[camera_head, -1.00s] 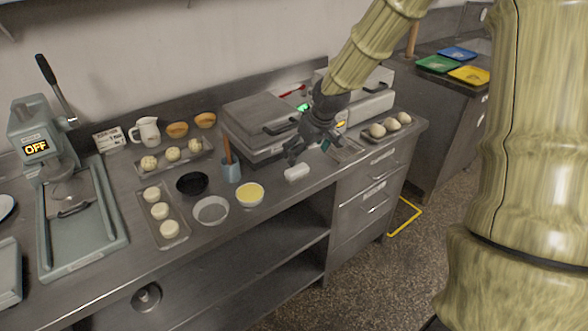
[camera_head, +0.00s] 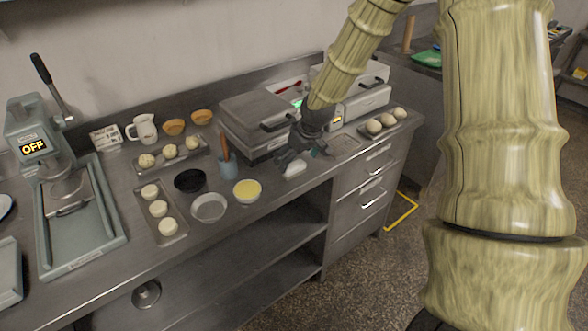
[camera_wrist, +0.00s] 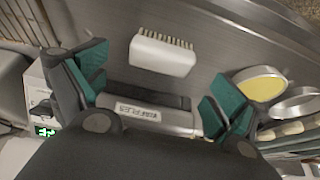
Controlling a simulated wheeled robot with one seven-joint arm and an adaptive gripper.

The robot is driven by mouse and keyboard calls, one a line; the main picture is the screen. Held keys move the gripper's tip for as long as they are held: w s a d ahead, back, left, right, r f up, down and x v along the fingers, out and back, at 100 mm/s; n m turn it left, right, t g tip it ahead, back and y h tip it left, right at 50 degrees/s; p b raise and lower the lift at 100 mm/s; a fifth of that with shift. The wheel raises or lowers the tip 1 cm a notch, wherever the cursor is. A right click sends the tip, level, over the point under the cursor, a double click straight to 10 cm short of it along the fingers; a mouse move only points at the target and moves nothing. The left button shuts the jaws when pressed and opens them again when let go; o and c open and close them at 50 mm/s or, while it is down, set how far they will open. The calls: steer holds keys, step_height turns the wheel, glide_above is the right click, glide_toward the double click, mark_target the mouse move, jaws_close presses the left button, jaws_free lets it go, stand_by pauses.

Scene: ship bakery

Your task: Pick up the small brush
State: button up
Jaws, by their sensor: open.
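The small brush (camera_wrist: 162,53) is a white block with a row of pale bristles along one edge. In the wrist view it lies on the steel counter, just beyond and between my fingertips. In the head view the brush (camera_head: 294,169) shows in part beneath my gripper (camera_head: 294,156), which hides some of it. My gripper (camera_wrist: 150,90) is open, with its teal finger pads apart and nothing between them. I cannot tell from these views exactly how high the fingers are above the counter.
A bowl of yellow liquid (camera_head: 247,190), a blue cup with a wooden-handled tool (camera_head: 228,165) and an empty bowl (camera_head: 208,208) stand left of the brush. The closed grey press (camera_head: 255,115) stands behind. A tray of dough balls (camera_head: 392,131) lies to the right.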

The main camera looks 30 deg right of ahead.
mark_target(293, 164)
steer(key=shift+p+x, duration=0.6)
steer(key=shift+x, duration=1.65)
steer(key=shift+s, duration=0.1)
steer(key=c, duration=1.1)
